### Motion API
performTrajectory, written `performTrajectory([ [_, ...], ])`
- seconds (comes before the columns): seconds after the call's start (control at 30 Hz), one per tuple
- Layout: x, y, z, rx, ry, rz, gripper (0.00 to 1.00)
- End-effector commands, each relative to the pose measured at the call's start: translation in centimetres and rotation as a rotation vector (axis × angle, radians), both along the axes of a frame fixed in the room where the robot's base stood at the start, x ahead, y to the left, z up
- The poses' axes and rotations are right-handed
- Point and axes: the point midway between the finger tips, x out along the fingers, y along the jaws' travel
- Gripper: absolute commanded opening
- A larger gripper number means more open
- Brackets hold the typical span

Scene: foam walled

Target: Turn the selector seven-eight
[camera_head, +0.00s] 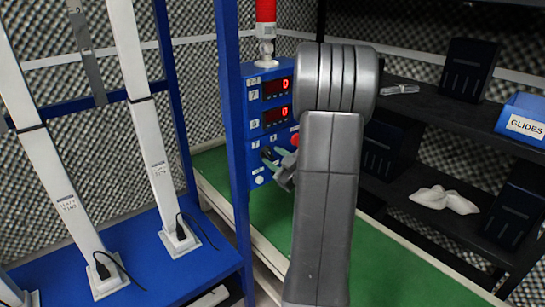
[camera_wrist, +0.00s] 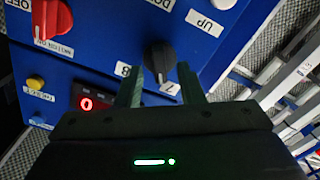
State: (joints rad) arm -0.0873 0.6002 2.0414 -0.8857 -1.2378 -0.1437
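The seven-eight selector (camera_wrist: 159,57) is a black knob on the blue control panel (camera_wrist: 100,45), between labels 7 and 8 in the wrist view. In the head view, the panel (camera_head: 252,120) stands left of my arm; the selector is too small and crowded there to make out surely. My gripper (camera_wrist: 162,68) is open, its two fingers apart with the knob between their tips. I cannot tell whether either finger touches it. In the head view my gripper (camera_head: 284,172) is at the panel's lower part, partly hidden by my arm.
A red switch (camera_wrist: 50,18) marked motion and a yellow button (camera_wrist: 35,83) are on the same panel. A red display (camera_wrist: 87,102) reads 0. A blue post (camera_head: 233,120) stands left of the panel. Dark shelves with a blue GLIDES bin (camera_head: 522,121) are at right.

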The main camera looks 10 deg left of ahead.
Motion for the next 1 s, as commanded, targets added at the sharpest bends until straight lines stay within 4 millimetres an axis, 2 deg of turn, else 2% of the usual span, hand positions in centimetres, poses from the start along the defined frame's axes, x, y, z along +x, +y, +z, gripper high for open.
performTrajectory([
  [0.13, 0.69, 0.97, 0.03, 0.001, -0.001, 0.001, 0.35],
  [0.47, 0.89, 1.16, 0.02, 0.0, 0.0, -0.001, 0.35],
  [0.63, 0.88, 1.15, 0.01, 0.0, 0.0, 0.0, 0.03],
  [0.67, 0.88, 1.15, 0.02, 0.0, 0.0, 0.0, 0.0],
  [1.0, 0.88, 1.14, 0.04, 0.018, 0.024, 0.0, 0.0],
])
